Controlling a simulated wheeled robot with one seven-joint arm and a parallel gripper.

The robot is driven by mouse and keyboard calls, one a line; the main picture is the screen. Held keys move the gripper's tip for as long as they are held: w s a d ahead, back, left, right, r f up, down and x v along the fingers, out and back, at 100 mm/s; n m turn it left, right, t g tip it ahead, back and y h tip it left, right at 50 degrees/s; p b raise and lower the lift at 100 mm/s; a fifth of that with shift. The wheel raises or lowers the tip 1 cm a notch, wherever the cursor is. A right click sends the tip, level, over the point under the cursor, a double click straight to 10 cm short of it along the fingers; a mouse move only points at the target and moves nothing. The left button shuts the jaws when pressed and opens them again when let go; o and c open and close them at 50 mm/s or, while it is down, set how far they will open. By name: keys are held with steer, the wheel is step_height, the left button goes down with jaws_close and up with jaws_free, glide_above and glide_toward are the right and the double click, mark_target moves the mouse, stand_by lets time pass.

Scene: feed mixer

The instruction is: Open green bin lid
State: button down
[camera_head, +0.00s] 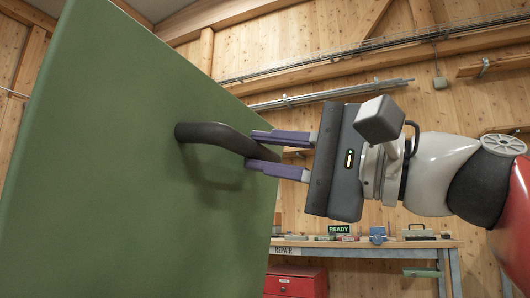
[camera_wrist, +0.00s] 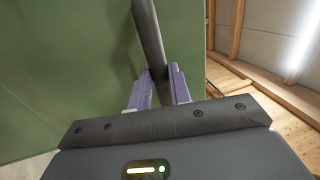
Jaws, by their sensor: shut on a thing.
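The green bin lid (camera_head: 100,170) is a large flat panel that stands steeply raised and fills the left of the head view. It also fills the left of the wrist view (camera_wrist: 60,80). A dark curved handle (camera_head: 212,134) sticks out from its face. My gripper (camera_head: 264,152) is at the right end of the handle, with its two purple fingers shut on it. In the wrist view the handle (camera_wrist: 148,35) runs down between the fingers (camera_wrist: 160,78). The bin's body is not visible.
A workbench (camera_head: 370,243) with small items and a "READY" sign (camera_head: 339,229) stands behind on the right. A red cabinet (camera_head: 296,282) is under it. Wooden walls with pipes (camera_head: 330,94) are behind. The space between my arm and the bench looks clear.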

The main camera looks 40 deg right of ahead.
steer(key=shift+w+a+f, duration=0.1)
steer(key=shift+w+f, duration=0.1)
steer(key=shift+f, duration=0.05)
steer(key=c, duration=1.3)
jaws_free()
steer(key=shift+s+r, duration=0.1)
steer(key=shift+s, duration=0.05)
steer(key=v, duration=0.7)
steer(key=shift+s+p, duration=0.25)
steer(key=shift+p, duration=0.2)
